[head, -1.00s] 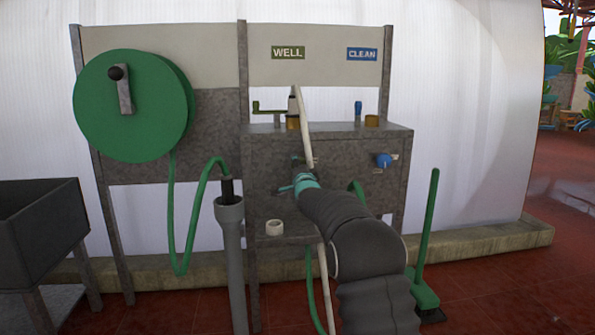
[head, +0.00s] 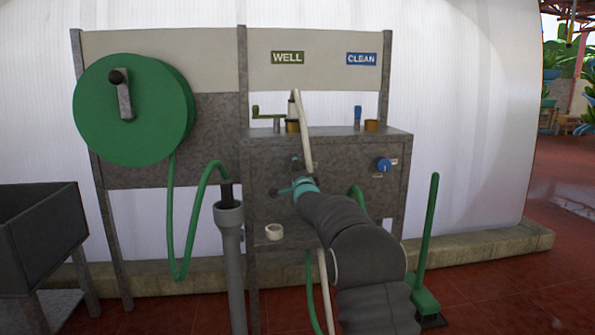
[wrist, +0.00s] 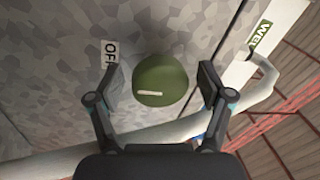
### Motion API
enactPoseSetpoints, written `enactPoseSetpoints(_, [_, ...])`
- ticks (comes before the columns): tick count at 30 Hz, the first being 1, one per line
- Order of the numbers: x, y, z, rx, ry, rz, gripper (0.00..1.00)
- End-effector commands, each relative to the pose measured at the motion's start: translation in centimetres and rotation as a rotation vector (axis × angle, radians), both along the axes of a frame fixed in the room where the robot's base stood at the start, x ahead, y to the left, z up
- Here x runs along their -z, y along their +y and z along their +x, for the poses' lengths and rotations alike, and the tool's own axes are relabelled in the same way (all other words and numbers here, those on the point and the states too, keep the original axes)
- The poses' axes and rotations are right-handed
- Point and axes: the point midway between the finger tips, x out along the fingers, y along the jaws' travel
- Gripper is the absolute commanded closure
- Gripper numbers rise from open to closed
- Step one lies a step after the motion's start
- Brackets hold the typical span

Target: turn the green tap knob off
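The green knob (wrist: 160,80) is round and sits on the grey speckled panel, with a short white pointer mark on its face. In the wrist view my gripper (wrist: 160,86) is open, one finger on each side of the knob, with a small gap showing at each side. An OFF label (wrist: 110,52) is on the panel beside the left finger, partly covered by it. In the head view my gripper (head: 284,178) is at the panel front under the WELL sign (head: 288,57), and the knob cannot be made out there.
A pale pipe (head: 302,135) runs close to my gripper. A blue knob (head: 383,165) is to the right on the same panel, under the CLEAN sign (head: 361,58). A green hose reel (head: 130,108) is at the left. A green broom (head: 427,235) stands at the right.

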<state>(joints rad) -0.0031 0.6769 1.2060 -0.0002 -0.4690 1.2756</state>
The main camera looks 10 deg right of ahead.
Motion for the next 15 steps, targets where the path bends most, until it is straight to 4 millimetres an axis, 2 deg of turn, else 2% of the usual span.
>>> enactPoseSetpoints(8, [0.1,0.0,-0.4,-0.001,0.001,-0.001,0.21])
enactPoseSetpoints(15, [0.5,0.0,-3.1,0.001,0.002,-0.001,0.21])
